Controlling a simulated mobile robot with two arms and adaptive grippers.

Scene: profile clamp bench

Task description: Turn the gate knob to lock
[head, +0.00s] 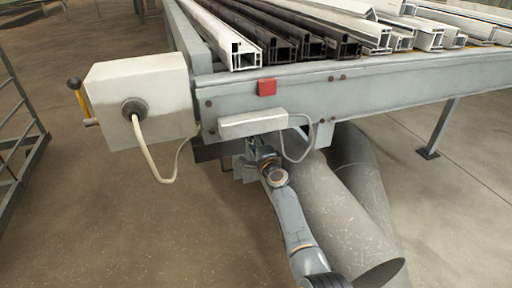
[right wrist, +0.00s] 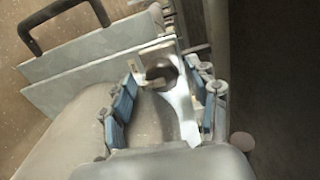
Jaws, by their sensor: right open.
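My right gripper (head: 262,156) is under the front end of the bench, just below a white box on its rail. In the right wrist view the gripper (right wrist: 166,105) is open, with blue-padded fingers on either side. Between them is a dark round part (right wrist: 160,76) on a pale metal bracket, probably the gate knob. I cannot tell whether the fingers touch it. A flat grey gate plate (right wrist: 75,66) with a black handle (right wrist: 38,42) lies beyond, at upper left. In the head view the knob is too small and hidden to make out. My left gripper is not in view.
The white box (head: 252,123) and its looping cable hang close above the gripper. Large grey pipes (head: 345,205) stand right of my arm. A control box (head: 140,100) with a yellow handle is at left. Profiles (head: 285,35) lie on the bench. The floor at lower left is clear.

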